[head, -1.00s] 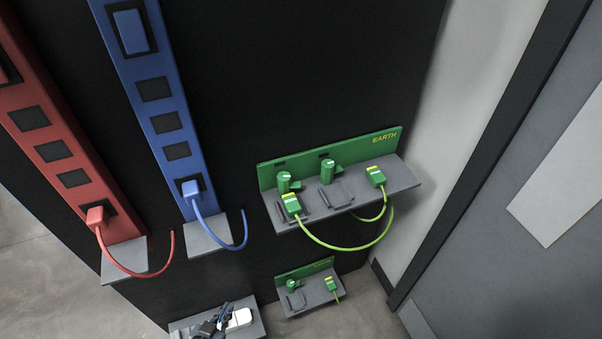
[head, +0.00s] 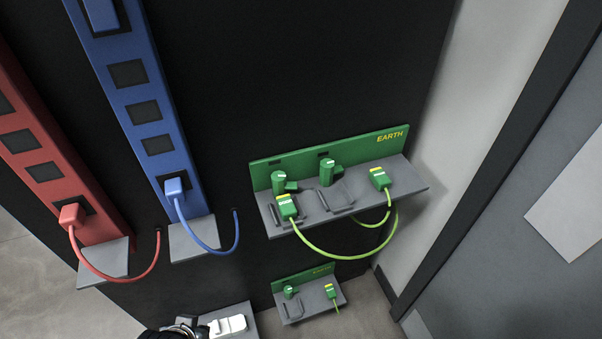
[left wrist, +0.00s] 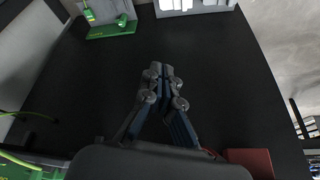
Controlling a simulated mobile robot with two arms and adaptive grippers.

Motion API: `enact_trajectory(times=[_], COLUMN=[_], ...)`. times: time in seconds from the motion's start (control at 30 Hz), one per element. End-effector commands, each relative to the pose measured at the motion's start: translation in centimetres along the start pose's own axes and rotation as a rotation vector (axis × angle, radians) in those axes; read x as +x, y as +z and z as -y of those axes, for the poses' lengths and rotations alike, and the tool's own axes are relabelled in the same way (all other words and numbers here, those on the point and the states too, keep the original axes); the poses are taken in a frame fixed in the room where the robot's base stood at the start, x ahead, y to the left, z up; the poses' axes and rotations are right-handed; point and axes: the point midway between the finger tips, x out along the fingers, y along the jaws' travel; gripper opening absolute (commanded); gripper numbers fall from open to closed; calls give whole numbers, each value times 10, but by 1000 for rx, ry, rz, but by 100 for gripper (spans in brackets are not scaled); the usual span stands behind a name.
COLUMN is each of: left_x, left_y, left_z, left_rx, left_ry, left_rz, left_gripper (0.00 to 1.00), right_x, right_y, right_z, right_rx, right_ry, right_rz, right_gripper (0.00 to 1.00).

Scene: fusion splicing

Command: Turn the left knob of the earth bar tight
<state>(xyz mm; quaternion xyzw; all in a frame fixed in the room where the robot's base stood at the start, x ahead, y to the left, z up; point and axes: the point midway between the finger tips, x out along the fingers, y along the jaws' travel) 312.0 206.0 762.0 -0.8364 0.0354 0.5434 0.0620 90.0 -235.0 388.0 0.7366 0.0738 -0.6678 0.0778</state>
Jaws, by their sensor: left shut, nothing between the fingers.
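The green earth bar (head: 365,147), marked EARTH, stands behind a grey shelf (head: 410,178) on the dark wall. A green plug with a yellow label (head: 287,207) sits in front of the left knob. My left gripper (left wrist: 160,70) is shut and empty in the left wrist view, in front of the dark wall and apart from the knobs. A dark shape at the head view's bottom edge may be part of my left arm. My right gripper is not in view.
Another green plug (head: 380,179) is at the shelf's right, with yellow-green cables looping below. A smaller green bar (head: 303,278) is underneath, beside a shelf with a white object (head: 228,325). Blue (head: 129,75) and red (head: 50,155) strips with cables are left.

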Motion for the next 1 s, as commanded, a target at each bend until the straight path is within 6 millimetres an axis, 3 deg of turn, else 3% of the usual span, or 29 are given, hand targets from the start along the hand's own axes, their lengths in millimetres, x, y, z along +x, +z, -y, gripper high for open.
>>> enact_trajectory(times=[0.1,0.17,0.53,0.8,1.0], left_x=[-18,-25,-25,-44,-60], left_y=[5,-3,-101,-186,-231], left_z=[-10,-22,-113,-189,-217], left_rx=[7,11,21,91,135], left_ry=[45,89,326,459,451], left_rz=[48,58,-11,-11,29], left_gripper=[0,0,0,0,0], right_x=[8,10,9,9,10], right_y=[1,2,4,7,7], right_z=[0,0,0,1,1], right_rx=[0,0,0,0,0], right_ry=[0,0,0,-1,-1], right_rz=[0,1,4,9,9], right_gripper=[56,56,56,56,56])
